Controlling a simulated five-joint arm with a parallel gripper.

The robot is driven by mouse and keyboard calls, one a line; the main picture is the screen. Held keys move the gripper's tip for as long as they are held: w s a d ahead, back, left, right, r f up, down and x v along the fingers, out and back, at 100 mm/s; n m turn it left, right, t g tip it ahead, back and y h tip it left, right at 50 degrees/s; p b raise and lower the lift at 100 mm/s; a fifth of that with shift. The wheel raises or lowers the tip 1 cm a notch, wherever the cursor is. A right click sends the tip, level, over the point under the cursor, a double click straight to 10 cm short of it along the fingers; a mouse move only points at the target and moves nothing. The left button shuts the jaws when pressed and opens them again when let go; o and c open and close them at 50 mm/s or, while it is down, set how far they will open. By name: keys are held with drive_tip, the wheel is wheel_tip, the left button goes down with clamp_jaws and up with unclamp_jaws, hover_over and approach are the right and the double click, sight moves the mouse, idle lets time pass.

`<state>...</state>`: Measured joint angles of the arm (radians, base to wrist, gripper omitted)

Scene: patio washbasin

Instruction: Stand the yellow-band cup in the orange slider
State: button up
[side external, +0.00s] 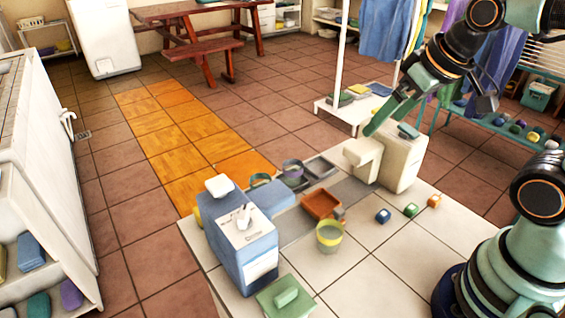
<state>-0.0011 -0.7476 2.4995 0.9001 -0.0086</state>
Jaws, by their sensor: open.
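The yellow-band cup (329,241) stands upright on the pale tiled top, just in front of the orange slider. The orange slider (318,203) is a shallow orange-brown tray with no cup visible in it. A small grey piece (339,213) sits at its near right corner. My gripper (428,117) is at the upper right, raised above the far right part of the worktop. Its jaws are spread wide with nothing between them, well away from the cup and the slider.
A blue-grey dispenser box (240,245) stands left, a cream block (402,160) right.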

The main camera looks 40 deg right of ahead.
drive_tip(key=a+f+n+g, duration=0.3)
drive_tip(key=a+f+n, duration=0.15)
drive_tip(key=n, duration=0.55)
drive_tip(key=n+g, duration=0.3)
drive_tip(key=n, duration=0.9)
hover_over(330, 229)
drive_tip(key=s+a, duration=0.2)
wheel_tip(330, 229, down, 6)
drive_tip(key=shift+w+d+f, duration=0.1)
drive_tip(key=shift+w+f, duration=0.05)
drive_tip(key=shift+f, duration=2.9)
drive_tip(key=shift+w+d+f, duration=0.1)
drive_tip(key=shift+w+f, duration=0.05)
drive_tip(key=shift+f, duration=2.85)
drive_tip(key=shift+c, duration=0.2)
drive_tip(key=c, duration=1.5)
drive_tip(key=shift+r, duration=0.2)
